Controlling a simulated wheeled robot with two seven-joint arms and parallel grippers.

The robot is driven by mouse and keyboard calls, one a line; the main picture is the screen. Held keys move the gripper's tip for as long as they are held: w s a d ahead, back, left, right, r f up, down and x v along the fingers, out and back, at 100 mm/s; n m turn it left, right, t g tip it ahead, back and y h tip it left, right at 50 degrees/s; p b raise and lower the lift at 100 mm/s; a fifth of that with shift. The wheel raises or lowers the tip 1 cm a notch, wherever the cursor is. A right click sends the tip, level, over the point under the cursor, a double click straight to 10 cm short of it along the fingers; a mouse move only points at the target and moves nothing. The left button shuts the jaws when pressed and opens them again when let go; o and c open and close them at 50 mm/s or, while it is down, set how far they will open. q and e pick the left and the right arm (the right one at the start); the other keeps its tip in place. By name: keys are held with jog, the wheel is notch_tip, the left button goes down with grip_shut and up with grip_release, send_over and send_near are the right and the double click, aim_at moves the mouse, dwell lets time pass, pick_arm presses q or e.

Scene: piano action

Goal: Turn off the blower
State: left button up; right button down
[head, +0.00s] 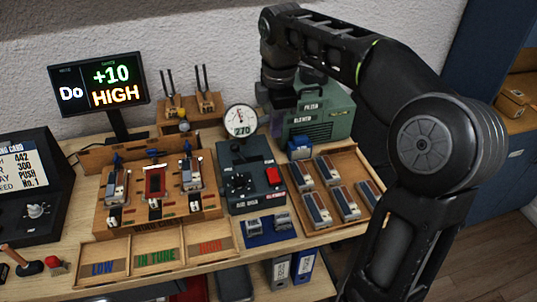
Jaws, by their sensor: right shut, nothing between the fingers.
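In front and to the left is a dark control box (250,205) with a black knob (238,184) and a red switch (273,175). A round gauge (240,121) reading 270 stands behind it. My left gripper is not in view.
A wooden tray (376,215) with several reed blocks lies right of the control box. A wooden rig (205,212) and bins marked LOW, IN TUNE and HIGH are left. A monitor (97,84) reads "Do +10 HIGH". A small blue block (299,147) sits before the blower.

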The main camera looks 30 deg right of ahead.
jog(key=p, duration=0.1)
send_near(274, 172)
jog(key=f, duration=0.4)
jog(key=w+f, duration=0.1)
jog(key=f, duration=0.1)
jog(key=shift+w+d+f, duration=0.1)
jog(key=shift+d+f, duration=0.15)
jog(key=shift+f, duration=0.15)
jog(key=shift+f, duration=0.3)
jog(key=shift+r, duration=0.1)
dwell(0.3)
